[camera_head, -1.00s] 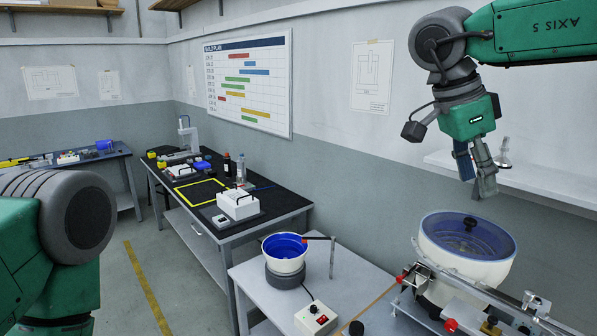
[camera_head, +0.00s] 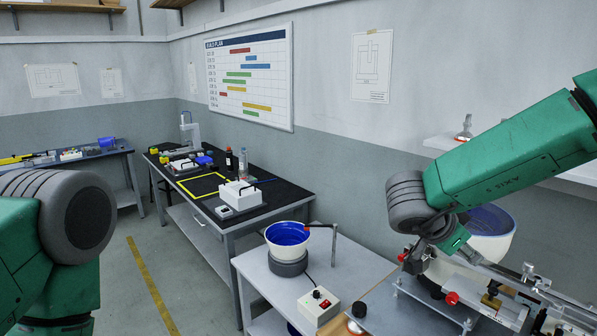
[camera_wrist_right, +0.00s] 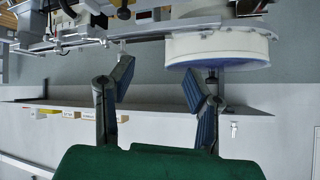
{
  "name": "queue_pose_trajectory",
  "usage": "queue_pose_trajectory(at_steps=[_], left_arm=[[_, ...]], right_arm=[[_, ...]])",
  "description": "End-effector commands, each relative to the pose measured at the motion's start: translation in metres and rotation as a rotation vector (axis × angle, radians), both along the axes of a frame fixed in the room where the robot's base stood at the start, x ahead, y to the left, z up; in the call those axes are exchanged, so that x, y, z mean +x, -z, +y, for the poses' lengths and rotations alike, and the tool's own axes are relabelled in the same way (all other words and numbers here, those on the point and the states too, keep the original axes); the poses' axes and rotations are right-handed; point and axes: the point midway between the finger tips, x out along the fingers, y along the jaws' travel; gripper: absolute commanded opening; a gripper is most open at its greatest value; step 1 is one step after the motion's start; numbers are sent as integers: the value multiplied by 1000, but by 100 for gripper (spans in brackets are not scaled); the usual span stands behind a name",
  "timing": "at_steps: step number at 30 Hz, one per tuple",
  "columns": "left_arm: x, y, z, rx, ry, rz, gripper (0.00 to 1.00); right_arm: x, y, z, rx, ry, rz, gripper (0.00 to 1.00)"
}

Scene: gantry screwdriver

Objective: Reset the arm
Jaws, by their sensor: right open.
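My right arm (camera_head: 515,155) comes in from the right side of the head view, and its dark wrist joint hangs low in front of the white bowl with a blue inside (camera_head: 490,222). A green part of the hand shows below the wrist, but the fingers cannot be made out there. In the right wrist view my right gripper (camera_wrist_right: 158,78) is open, its two blue-padded fingers well apart with nothing between them. The white drum (camera_wrist_right: 220,48) lies beyond the right finger. My left arm (camera_head: 55,220) shows at the left edge; its gripper is out of view.
A metal rail fixture (camera_head: 490,290) with red knobs stands below my right wrist. A smaller blue-lined bowl (camera_head: 288,238) and a switch box (camera_head: 318,305) sit on the grey table. A black-topped bench (camera_head: 280,200) stands behind. A wall shelf (camera_head: 440,143) is at right.

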Motion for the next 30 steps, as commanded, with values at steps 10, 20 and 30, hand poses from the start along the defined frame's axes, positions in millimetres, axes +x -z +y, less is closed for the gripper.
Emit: queue_pose_trajectory(at_steps=[10,20,30], left_arm=[[0,54,0,0,0,0,22],[0,91,0,0,0,0,22],[0,105,0,0,0,0,22]], right_arm=[[-60,244,22,-85,-671,154,44],[-242,399,38,177,-1152,575,44],[-354,426,31,362,-1299,837,44]])
